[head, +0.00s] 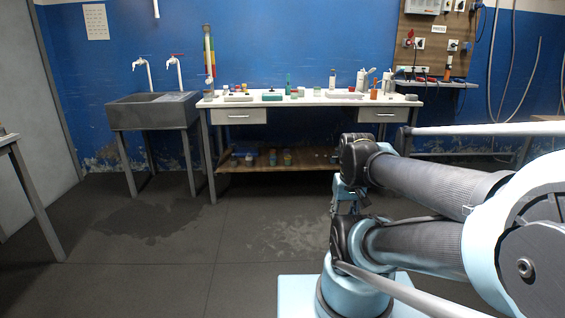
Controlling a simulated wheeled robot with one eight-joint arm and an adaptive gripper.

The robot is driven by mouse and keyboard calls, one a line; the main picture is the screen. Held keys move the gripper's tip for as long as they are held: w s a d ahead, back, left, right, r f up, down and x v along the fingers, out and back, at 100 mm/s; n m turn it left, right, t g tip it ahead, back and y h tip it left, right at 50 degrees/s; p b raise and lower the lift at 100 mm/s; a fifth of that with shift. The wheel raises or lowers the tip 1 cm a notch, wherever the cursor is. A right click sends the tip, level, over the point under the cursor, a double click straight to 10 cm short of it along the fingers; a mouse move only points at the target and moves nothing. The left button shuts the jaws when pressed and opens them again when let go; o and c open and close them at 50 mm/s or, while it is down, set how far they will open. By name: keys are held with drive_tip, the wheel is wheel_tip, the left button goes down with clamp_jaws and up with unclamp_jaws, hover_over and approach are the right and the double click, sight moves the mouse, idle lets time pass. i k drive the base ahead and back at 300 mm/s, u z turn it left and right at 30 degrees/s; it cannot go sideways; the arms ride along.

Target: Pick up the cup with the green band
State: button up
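A white-topped workbench (330,101) stands against the blue wall and carries several small items.
A grey sink (152,112) with two taps stands left of the bench. More small items sit on the bench's lower shelf (240,163). A table edge (9,140) shows at the far left. The dark tiled floor (150,225) before the bench is clear, with stains.

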sight(317, 90)
drive_tip(key=u, duration=0.4)
drive_tip(key=i, duration=2.2)
drive_tip(key=z, duration=0.45)
drive_tip(key=i, duration=1.35)
drive_tip(key=z, duration=0.45)
